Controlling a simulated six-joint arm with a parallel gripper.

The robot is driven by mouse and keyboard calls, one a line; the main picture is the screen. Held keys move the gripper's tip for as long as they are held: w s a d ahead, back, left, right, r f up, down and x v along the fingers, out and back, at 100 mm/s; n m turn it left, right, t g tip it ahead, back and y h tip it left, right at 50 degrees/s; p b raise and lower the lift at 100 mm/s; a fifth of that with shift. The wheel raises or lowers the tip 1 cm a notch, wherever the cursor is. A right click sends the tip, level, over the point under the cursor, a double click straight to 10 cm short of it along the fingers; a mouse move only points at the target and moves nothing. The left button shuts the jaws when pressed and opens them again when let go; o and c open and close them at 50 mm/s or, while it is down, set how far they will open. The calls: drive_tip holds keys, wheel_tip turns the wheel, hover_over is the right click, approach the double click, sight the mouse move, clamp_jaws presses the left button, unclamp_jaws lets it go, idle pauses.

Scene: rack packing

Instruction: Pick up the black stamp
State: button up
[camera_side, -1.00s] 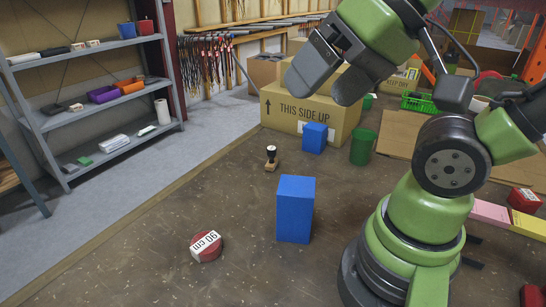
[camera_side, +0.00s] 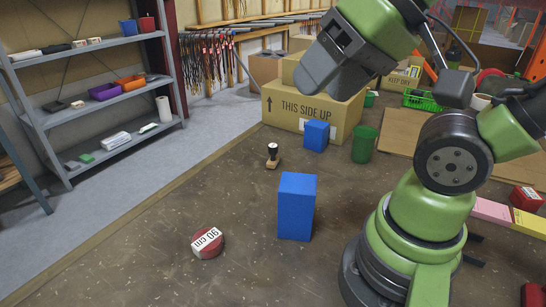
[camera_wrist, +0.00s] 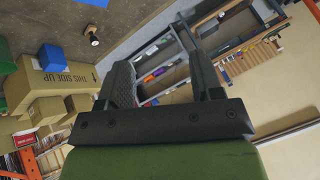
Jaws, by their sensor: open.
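The black stamp (camera_side: 272,156) stands upright on the brown floor, black handle up on a light wooden base. It also shows in the wrist view (camera_wrist: 92,36), at the upper left, outside the jaws. My gripper (camera_side: 312,88) is high above the floor, up and to the right of the stamp in the side view, and apart from it. In the wrist view the two jaw fingers (camera_wrist: 152,78) are spread with nothing held between them; the shelf shows through the gap.
A tall blue block (camera_side: 296,206) and a red 90 cm tape (camera_side: 207,243) are in front of the stamp. A smaller blue block (camera_side: 316,135), a green bin (camera_side: 364,145) and a cardboard box (camera_side: 335,112) stand behind it. A grey shelf (camera_side: 100,100) is at left. Floor around the stamp is clear.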

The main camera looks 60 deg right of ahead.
drive_tip(key=w+d+g+h, duration=0.15)
drive_tip(key=w+d, duration=0.25)
drive_tip(key=w, duration=0.5)
drive_tip(key=n+g, duration=0.2)
drive_tip(key=g, duration=0.2)
hover_over(273, 146)
drive_tip(key=shift+h, duration=0.35)
drive_tip(key=f, duration=2.2)
drive_tip(key=shift+s+f, duration=0.2)
drive_tip(key=shift+s, duration=0.15)
drive_tip(key=f, duration=0.4)
drive_tip(key=w+f, duration=0.1)
drive_tip(key=shift+d+f, duration=0.1)
drive_tip(key=shift+f, duration=0.3)
drive_tip(key=c, duration=1)
